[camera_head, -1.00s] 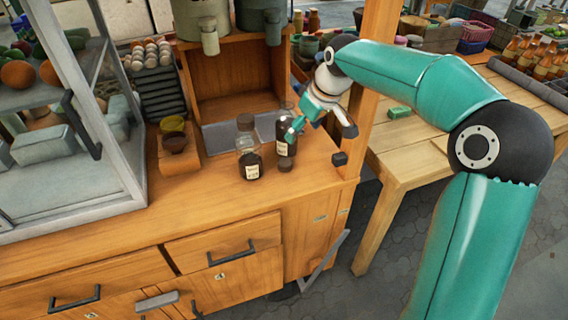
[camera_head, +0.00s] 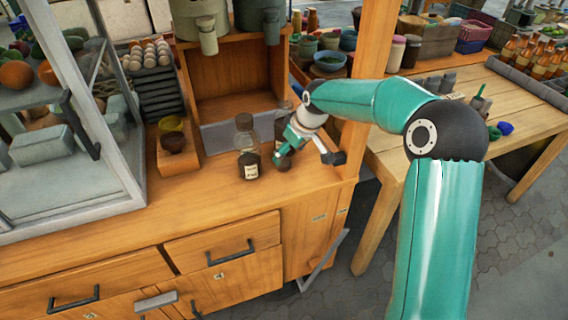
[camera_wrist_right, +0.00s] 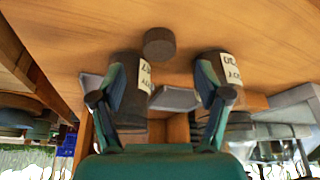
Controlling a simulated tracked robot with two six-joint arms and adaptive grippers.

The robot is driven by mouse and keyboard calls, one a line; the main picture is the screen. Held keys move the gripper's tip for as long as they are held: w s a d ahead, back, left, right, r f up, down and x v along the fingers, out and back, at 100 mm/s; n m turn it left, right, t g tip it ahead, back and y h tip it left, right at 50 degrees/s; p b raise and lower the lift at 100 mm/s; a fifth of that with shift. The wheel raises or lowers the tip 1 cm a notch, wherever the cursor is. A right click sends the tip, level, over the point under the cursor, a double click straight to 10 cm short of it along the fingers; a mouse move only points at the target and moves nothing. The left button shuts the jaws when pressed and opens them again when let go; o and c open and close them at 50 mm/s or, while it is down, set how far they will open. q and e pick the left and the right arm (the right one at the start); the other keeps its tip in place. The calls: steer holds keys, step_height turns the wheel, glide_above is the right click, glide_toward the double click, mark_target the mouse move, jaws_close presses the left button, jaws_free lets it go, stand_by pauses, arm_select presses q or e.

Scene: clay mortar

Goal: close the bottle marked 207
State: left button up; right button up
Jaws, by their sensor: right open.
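Two dark bottles with pale labels stand on the wooden counter. The left bottle (camera_head: 249,166) has a dark top; its label is too small to read. The right bottle (camera_head: 280,127) is partly hidden behind my right gripper (camera_head: 283,158). The right wrist view shows both bottles, one at left (camera_wrist_right: 132,92) and one at right (camera_wrist_right: 207,72), with partly visible labels; I cannot tell which is 207. A loose dark round cap (camera_wrist_right: 159,44) lies on the counter beyond my fingertips there. My right gripper is open, its jaws apart and empty. My left gripper is out of view.
A wooden post (camera_head: 366,85) rises close to my right arm. The counter's front is clear.

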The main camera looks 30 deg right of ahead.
mark_target(285, 163)
steer(key=shift+p+x, duration=0.4)
steer(key=shift+x, duration=2.2)
steer(key=shift+s+f, duration=0.1)
steer(key=shift+s, duration=0.1)
steer(key=shift+c, duration=0.4)
steer(key=c, duration=0.7)
